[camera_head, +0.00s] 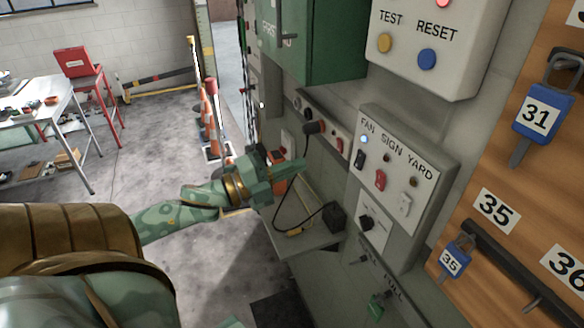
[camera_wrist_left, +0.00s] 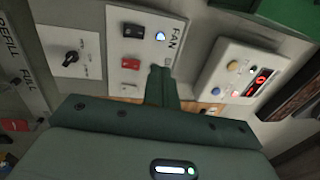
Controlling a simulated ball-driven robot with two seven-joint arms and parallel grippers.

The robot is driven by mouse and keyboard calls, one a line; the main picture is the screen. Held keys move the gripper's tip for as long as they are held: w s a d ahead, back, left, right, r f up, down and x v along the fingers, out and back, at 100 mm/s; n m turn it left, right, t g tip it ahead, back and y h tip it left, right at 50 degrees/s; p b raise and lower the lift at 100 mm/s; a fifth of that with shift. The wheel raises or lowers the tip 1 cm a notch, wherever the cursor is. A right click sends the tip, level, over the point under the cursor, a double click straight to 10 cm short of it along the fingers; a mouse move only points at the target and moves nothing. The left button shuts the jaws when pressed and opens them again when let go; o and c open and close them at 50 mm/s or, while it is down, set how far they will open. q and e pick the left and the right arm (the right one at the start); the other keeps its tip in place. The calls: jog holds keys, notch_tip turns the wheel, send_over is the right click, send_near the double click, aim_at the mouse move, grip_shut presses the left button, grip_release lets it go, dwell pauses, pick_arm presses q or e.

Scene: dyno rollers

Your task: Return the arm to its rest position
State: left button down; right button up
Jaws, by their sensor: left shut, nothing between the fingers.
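My left gripper (camera_head: 290,170) reaches in from the left in the head view, a little in front of the wall panels. Its green fingers are shut with nothing between them; they also show in the left wrist view (camera_wrist_left: 161,85). The switch panel labelled FAN, SIGN, YARD (camera_head: 400,165) is right of the fingertips in the head view. It has a black, a red and a white switch and a lit blue-white lamp by FAN. In the left wrist view the fingers overlap this panel (camera_wrist_left: 140,40); I cannot tell the exact gap. My right gripper is not in view.
A small shelf (camera_head: 290,238) with a cabled black adapter sits below the gripper. The TEST/RESET box (camera_head: 432,45), a green cabinet (camera_head: 335,45) and a wooden key board (camera_head: 475,190) are on the wall. Orange cones (camera_head: 210,120) and a white table (camera_head: 45,110) stand left; floor between is open.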

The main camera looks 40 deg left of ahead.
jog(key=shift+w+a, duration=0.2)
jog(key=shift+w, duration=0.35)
